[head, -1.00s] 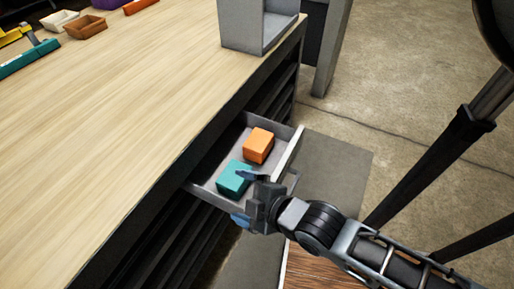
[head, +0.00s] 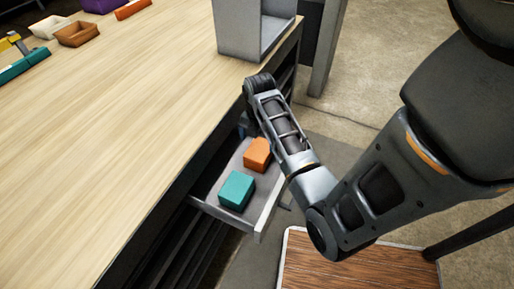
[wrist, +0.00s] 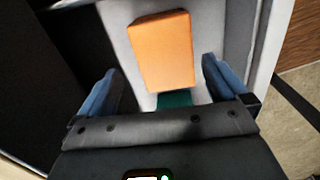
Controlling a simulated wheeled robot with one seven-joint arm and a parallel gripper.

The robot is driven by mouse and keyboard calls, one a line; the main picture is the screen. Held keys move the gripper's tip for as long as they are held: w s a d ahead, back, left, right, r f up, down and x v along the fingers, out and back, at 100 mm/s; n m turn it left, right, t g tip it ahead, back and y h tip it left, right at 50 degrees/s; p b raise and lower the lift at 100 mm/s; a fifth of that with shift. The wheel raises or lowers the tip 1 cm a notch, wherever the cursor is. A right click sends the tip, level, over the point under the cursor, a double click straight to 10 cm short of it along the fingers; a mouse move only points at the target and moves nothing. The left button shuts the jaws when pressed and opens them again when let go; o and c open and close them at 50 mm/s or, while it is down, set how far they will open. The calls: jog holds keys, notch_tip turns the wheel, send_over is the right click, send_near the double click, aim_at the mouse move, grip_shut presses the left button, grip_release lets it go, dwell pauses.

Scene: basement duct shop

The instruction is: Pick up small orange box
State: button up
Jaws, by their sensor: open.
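The small orange box (head: 257,154) lies in the open drawer (head: 262,218), toward its far end, partly covered by my arm in the head view. A teal box (head: 237,189) lies beside it, nearer the drawer's front left. In the wrist view the orange box (wrist: 162,50) is ahead of my gripper (wrist: 160,68), whose blue fingers are spread to the left and right of it in the picture. Nothing is held. A strip of the teal box (wrist: 175,99) shows below the orange one.
The drawer sticks out from under a wooden workbench (head: 110,135). A grey open-fronted holder (head: 240,30) stands on the bench corner near my arm. Small bins, including a brown one (head: 77,35), sit at the far left. A wooden-topped platform (head: 340,268) is on the floor.

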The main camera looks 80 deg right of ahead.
aim_at(259, 149)
jog(key=shift+d, duration=0.15)
jog(key=shift+f+y, duration=0.25)
jog(key=shift+y, duration=0.05)
jog(key=f, duration=0.7)
jog(key=shift+s+a+f, duration=0.1)
jog(key=shift+s+a, duration=0.1)
jog(key=shift+a, duration=0.05)
jog(key=shift+c, duration=0.3)
jog(key=c, duration=0.9)
jog(key=shift+c, duration=0.2)
